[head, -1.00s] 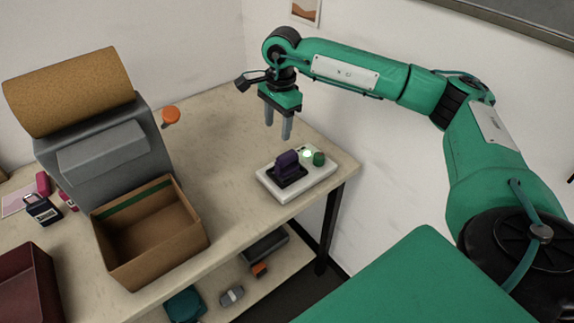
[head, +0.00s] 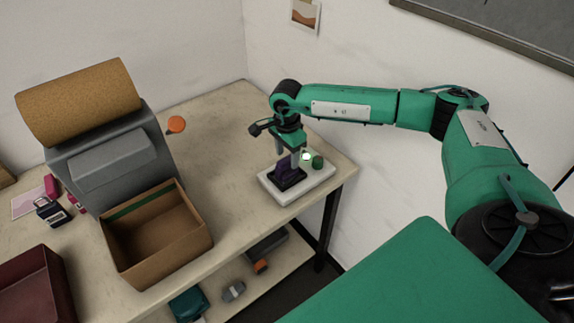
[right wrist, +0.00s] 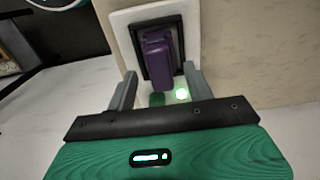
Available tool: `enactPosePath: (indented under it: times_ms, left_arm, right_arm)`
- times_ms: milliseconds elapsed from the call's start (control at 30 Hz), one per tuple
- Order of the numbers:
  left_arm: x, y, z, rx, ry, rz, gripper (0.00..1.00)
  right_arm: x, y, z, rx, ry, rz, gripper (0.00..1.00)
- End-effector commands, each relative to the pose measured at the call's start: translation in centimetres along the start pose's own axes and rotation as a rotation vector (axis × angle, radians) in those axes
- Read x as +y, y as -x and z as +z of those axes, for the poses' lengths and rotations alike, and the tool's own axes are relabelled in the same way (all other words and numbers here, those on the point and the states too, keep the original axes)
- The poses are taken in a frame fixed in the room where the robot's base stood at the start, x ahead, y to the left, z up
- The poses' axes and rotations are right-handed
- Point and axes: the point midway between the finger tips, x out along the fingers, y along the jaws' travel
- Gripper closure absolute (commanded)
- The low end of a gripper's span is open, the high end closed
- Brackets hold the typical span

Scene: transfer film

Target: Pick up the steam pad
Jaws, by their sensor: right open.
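The steam pad looks to be the purple block (head: 285,168) standing in a black square holder (head: 288,179) on a white base (head: 310,185) near the table's right end. In the right wrist view the purple block (right wrist: 158,58) shows from above within the black frame. My right gripper (head: 288,153) points down just over the block, fingers apart. In the wrist view the right gripper's fingertips (right wrist: 160,71) lie to either side of the block's near end, with nothing between them touched that I can see. My left gripper is out of view.
A green knob (head: 318,162) and a lit green lamp (head: 306,156) sit on the base beside the block. An open cardboard box (head: 187,247) and a grey machine with a brown roll (head: 80,103) stand to the left. The table between box and base is clear.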

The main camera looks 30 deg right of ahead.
Motion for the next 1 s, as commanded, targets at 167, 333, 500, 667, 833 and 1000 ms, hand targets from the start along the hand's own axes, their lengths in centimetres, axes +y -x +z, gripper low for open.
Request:
enactPosePath:
  times_ms: [167,333,500,667,833,1000]
  left_arm:
    - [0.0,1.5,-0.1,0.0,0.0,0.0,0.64]
    - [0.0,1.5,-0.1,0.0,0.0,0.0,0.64]
    - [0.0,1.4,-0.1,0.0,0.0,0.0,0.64]
    - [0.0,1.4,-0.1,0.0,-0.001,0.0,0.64]
    - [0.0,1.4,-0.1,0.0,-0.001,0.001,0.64]
    - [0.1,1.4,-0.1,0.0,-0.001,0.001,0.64]
  right_arm:
    - [0.0,-2.0,0.0,0.0,0.0,0.002,0.47]
    - [0.0,-2.7,0.0,0.0,0.001,0.0,0.47]
    - [0.0,-2.7,0.0,0.0,0.001,-0.001,0.53]
    - [0.0,-2.7,0.0,0.0,0.0,-0.001,0.85]
    - [-0.1,-2.6,0.0,-0.001,0.0,-0.002,1.0]
    - [-0.1,-2.5,0.0,-0.001,0.0,-0.002,1.0]
